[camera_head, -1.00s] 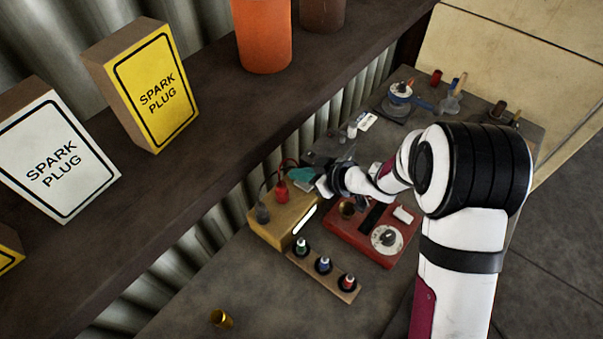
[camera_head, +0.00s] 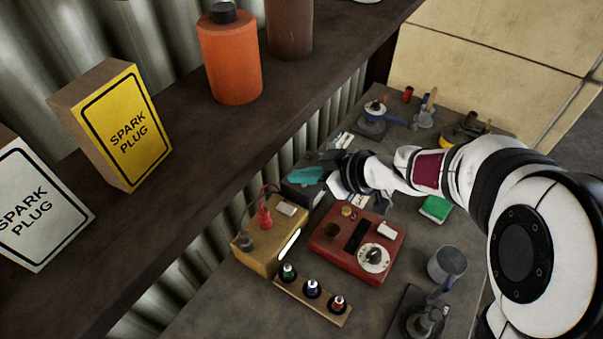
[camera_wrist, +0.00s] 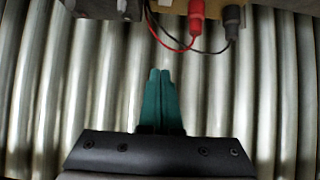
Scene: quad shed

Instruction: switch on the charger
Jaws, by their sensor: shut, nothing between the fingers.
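The charger cannot be told for sure. One candidate is a yellow-tan box (camera_head: 262,258) with a white strip on its front and a red clip (camera_head: 264,218) and a dark clip (camera_head: 243,241) on top. The other is a red box (camera_head: 335,255) with a dial (camera_head: 374,257), a dark slot and a white piece. My gripper (camera_head: 308,176) is shut and empty, its teal fingers over a dark box (camera_head: 302,196) behind the yellow-tan one. In the wrist view my gripper (camera_wrist: 158,72) points at corrugated wall; the red clip (camera_wrist: 197,28) and dark clip (camera_wrist: 233,20) show above.
A shelf (camera_head: 190,190) with spark plug boxes (camera_head: 130,130) and an orange bottle (camera_head: 232,60) overhangs the bench's left side. A rack of small bottles (camera_head: 312,295), a metal cup (camera_head: 447,265) and a green block (camera_head: 435,208) stand on the bench. Corrugated wall (camera_wrist: 250,100) lies behind.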

